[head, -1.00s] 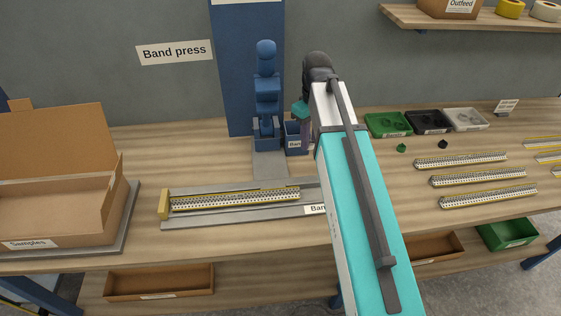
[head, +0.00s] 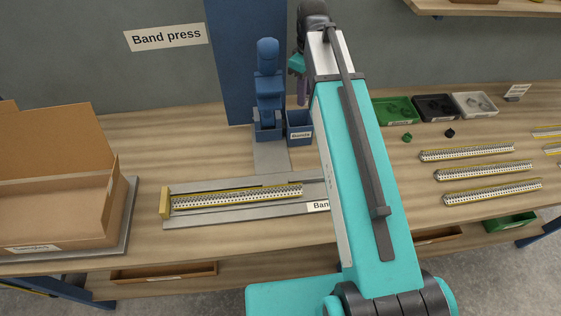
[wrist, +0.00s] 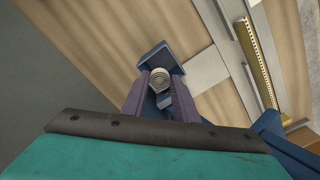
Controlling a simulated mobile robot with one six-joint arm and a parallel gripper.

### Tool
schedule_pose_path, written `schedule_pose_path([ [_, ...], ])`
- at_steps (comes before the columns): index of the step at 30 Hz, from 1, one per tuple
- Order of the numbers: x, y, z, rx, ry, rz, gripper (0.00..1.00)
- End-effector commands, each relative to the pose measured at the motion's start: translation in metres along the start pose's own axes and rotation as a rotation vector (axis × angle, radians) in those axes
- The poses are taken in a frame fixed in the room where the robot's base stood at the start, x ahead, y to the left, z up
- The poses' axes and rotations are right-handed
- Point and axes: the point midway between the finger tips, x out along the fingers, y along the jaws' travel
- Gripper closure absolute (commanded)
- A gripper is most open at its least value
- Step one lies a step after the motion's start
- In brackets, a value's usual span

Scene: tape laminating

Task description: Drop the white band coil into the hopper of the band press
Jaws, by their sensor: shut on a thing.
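The hopper (head: 300,131) is a small open blue box with a label, standing beside the blue band press (head: 267,90) at the back of the bench. My gripper (head: 302,92) is above the hopper in the head view, with its purple fingers pointing down. In the wrist view my gripper (wrist: 160,84) is shut on the pale, ringed white band coil (wrist: 160,79). Part of the blue hopper (wrist: 152,56) shows just beyond the fingertips. The coil cannot be made out in the head view, and the hopper's inside is mostly hidden.
A metal fixture (head: 238,212) with a perforated strip lies in front of the press. An open cardboard box (head: 60,215) stands at the left. Green (head: 395,108), black (head: 435,105) and pale (head: 475,103) trays sit at the right, with several strips in front of them.

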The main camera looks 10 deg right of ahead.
Motion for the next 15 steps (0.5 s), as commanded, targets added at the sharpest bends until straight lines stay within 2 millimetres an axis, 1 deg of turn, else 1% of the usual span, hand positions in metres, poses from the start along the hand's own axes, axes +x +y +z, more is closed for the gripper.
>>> schedule_pose_path([
  [8, 0.004, 0.005, 0.005, 0.011, 0.0, 0.0, 0.94],
  [15, 0.018, 0.007, 0.007, 0.014, 0.0, 0.0, 0.94],
])
